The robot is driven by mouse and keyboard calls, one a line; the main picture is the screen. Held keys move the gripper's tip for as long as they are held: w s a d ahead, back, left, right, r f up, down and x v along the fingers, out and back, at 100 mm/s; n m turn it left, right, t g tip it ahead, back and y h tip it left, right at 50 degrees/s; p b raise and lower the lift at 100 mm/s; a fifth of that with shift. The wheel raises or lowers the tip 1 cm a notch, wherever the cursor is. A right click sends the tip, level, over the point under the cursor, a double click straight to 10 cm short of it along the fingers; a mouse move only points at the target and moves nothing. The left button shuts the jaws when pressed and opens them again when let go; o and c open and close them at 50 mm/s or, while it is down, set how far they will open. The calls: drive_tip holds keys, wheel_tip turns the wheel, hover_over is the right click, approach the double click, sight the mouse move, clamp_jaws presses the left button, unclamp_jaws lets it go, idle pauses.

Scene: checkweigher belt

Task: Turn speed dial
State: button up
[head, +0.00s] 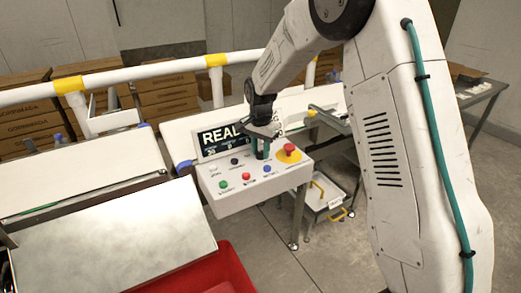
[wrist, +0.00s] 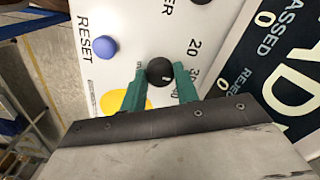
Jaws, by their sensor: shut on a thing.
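The speed dial (wrist: 159,71) is a small round black knob on the white control panel (head: 240,200), with scale numbers such as 20 and 30 beside it in the wrist view. My gripper (wrist: 160,76) has its two green fingers on either side of the dial, shut on it. In the head view my gripper (head: 262,152) points down at the back of the panel, left of the red stop button, and hides the dial there. The dial's exact pointer setting is hard to read.
The red stop button (head: 289,150) on its yellow disc is close on the right. Green (head: 223,184), red (head: 246,176) and blue (head: 267,168) buttons line the panel's front. A dark display (head: 222,138) stands behind. A red bin (head: 205,275) is in front.

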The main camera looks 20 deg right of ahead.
sight(260, 152)
drive_tip(key=n, duration=0.4)
drive_tip(key=shift+n, duration=2)
drive_tip(key=o, duration=1)
drive_tip(key=shift+c, duration=0.2)
drive_tip(key=shift+r, duration=0.1)
wheel_tip(260, 152, up, 8)
drive_tip(key=shift+f, duration=0.15)
